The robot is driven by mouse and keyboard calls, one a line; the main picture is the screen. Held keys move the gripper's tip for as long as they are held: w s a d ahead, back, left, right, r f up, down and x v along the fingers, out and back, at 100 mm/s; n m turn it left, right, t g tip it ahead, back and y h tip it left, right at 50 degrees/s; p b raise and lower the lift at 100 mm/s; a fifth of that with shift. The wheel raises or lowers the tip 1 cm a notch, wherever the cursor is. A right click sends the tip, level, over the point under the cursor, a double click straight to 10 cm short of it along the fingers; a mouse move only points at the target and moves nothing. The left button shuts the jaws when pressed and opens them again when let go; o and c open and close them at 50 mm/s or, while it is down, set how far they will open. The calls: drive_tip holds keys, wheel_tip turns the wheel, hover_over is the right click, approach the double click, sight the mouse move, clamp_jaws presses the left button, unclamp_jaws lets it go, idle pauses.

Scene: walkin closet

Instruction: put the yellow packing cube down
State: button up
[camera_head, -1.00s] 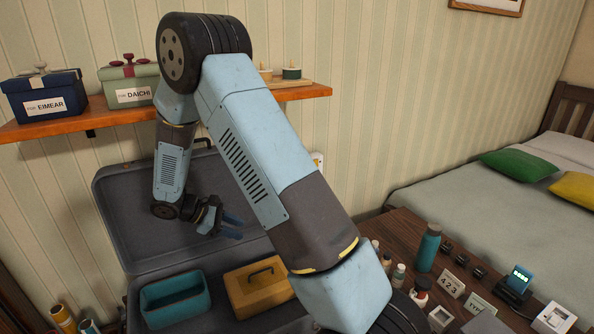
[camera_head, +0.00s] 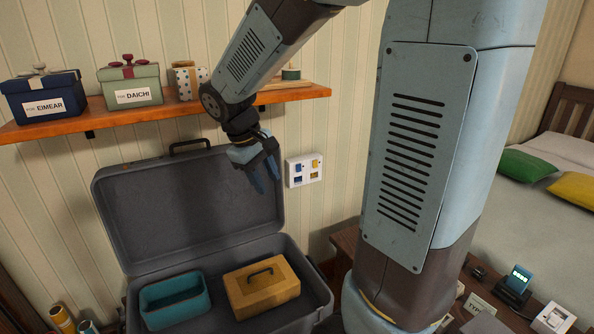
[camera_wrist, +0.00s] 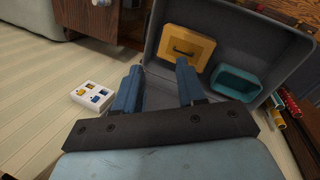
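The yellow packing cube (camera_head: 262,286) sits inside the open grey suitcase (camera_head: 317,290), toward its right side, with its dark handle on top. It also shows in the wrist view (camera_wrist: 186,50). A teal open bin (camera_head: 175,298) is beside it on the left. My gripper (camera_head: 264,177) is in the air in front of the raised suitcase lid, above the cube and apart from it. Its two blue fingers (camera_wrist: 157,88) are spread with nothing between them.
A shelf (camera_head: 120,120) with gift boxes runs along the wall above the suitcase. A white switch panel (camera_head: 304,170) is on the wall to the right of my gripper. A bed with green and yellow pillows (camera_head: 572,189) is at the right.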

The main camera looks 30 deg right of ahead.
drive_tip(key=s+r+m+t+y, duration=0.1)
drive_tip(key=s+r+m+t, duration=0.1)
drive_tip(key=s+r, duration=0.2)
drive_tip(key=s+r+m+t+y, duration=0.2)
drive_tip(key=s+r+m+t, duration=0.1)
drive_tip(key=s, duration=0.7)
drive_tip(key=shift+s+d+r+y, duration=0.25)
drive_tip(key=shift+d+r+y, duration=0.1)
drive_tip(key=shift+r, duration=0.25)
drive_tip(key=shift+c, duration=0.6)
